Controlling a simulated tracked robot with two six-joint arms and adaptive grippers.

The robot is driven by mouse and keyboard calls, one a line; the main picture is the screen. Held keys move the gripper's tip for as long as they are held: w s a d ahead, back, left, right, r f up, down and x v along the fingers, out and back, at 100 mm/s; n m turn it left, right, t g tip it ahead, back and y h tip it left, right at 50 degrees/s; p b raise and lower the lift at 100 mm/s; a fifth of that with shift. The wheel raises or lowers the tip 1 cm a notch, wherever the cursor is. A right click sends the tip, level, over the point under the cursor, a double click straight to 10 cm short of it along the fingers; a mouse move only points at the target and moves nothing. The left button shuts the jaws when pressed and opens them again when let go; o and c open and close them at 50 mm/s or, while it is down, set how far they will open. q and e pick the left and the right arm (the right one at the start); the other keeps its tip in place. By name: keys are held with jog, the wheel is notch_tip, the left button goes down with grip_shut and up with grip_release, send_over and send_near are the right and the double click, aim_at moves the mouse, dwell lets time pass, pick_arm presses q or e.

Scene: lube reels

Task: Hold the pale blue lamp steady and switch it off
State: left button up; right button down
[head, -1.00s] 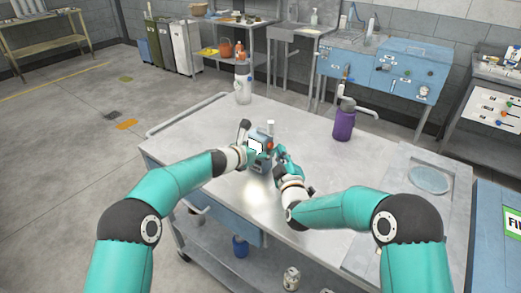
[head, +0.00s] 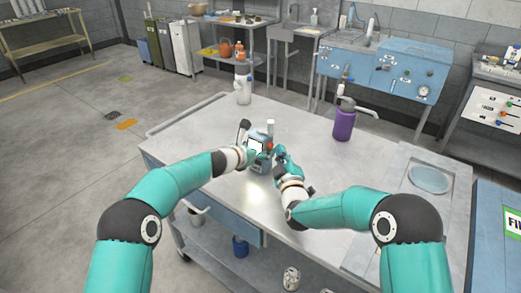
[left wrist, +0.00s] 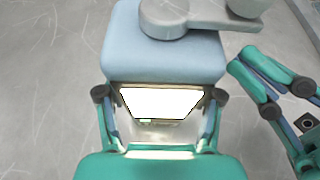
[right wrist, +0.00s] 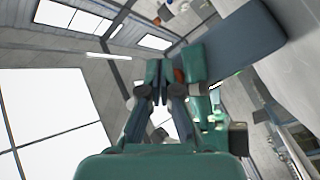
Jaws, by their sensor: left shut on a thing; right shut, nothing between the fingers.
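The pale blue lamp (head: 263,165) stands upright on the metal table, its front panel glowing white. A red-orange knob (head: 270,146) shows on its right side. In the left wrist view I see the lamp's blue top (left wrist: 165,62) with a grey handle and the lit panel. My left gripper (head: 249,153) is shut on the lamp, one finger at each side of the panel. My right gripper (head: 278,151) is shut and empty, close beside the knob. In the right wrist view its fingertips (right wrist: 160,72) are together near the knob (right wrist: 178,75); I cannot tell whether they touch it.
A purple bottle (head: 344,124) stands to the right of the lamp and a white bottle (head: 243,87) at the back left. A round pale blue dish (head: 430,180) lies at the right of the table. The table's (head: 220,205) front left is clear.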

jog(key=shift+a, duration=0.1)
dwell(0.3)
jog(key=shift+w+a+r, duration=0.1)
jog(key=shift+w+a, duration=0.1)
jog(key=shift+a, duration=0.1)
jog(key=shift+w+a, duration=0.15)
jog(key=shift+a, duration=0.05)
dwell(0.5)
jog(key=shift+d, duration=0.15)
jog(key=shift+s+d, duration=0.4)
jog(key=shift+d, duration=0.1)
jog(key=s+d, duration=0.1)
jog(key=d, duration=0.1)
jog(key=s+d, duration=0.2)
jog(key=shift+s+d, duration=0.3)
jog(key=shift+d, duration=0.05)
dwell(0.5)
